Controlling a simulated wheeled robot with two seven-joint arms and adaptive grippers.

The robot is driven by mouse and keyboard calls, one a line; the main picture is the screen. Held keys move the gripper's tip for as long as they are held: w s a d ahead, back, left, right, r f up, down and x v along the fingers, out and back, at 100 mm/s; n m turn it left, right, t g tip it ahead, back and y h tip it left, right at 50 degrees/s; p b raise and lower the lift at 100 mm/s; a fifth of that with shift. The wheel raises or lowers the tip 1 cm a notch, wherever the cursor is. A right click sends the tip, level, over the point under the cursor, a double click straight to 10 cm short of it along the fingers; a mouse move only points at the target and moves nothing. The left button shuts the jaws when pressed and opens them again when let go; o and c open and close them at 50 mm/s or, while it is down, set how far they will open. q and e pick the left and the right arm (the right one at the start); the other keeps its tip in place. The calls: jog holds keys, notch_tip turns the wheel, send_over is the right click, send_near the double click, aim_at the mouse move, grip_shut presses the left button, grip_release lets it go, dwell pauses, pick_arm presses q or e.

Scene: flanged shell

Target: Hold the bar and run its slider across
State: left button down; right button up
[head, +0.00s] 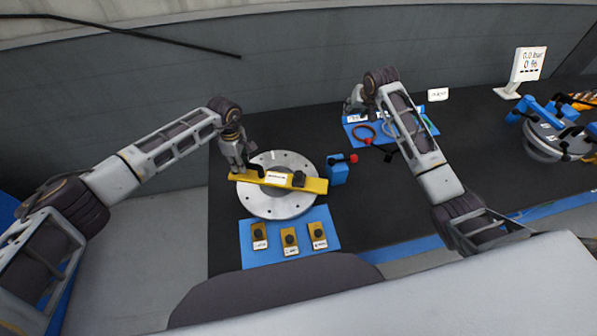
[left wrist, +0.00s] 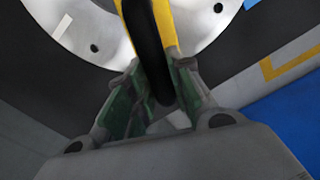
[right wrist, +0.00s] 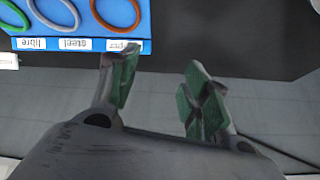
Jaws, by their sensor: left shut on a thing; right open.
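The yellow bar (head: 315,185) lies across the grey round flange (head: 275,208) in the head view. A dark slider (head: 299,179) sits on the bar right of its middle, beside a white label. My left gripper (head: 247,172) is shut at the bar's left end. In the left wrist view, its green-padded fingers (left wrist: 158,95) close around a black part on the yellow bar (left wrist: 166,22). My right gripper (head: 355,104) is away at the back, near a blue mat. In the right wrist view, its fingers (right wrist: 160,90) are open and empty.
A blue mat (right wrist: 100,46) with coloured rings and labels lies by my right gripper. A blue block with a red knob (head: 338,172) stands right of the flange. A front blue mat (head: 262,256) holds three yellow pieces. A blue-clamped assembly (head: 550,140) and gauge sign (head: 527,66) stand right.

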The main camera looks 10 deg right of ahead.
jog(key=s+a+r+n+g+y, duration=0.1)
jog(key=s+a+n, duration=0.2)
jog(key=a, duration=0.5)
jog(key=s+a+r+n+g+y, duration=0.1)
jog(key=s+a+n+g, duration=0.15)
jog(key=a, duration=0.55)
jog(key=n+g+h, duration=0.2)
jog(key=n+g, duration=0.1)
jog(key=n, duration=0.3)
send_over(298, 173)
jog(key=shift+d+r, duration=0.1)
jog(key=shift+r, duration=0.35)
jog(key=shift+f, duration=6.05)
jog(key=shift+c, duration=0.4)
grip_shut()
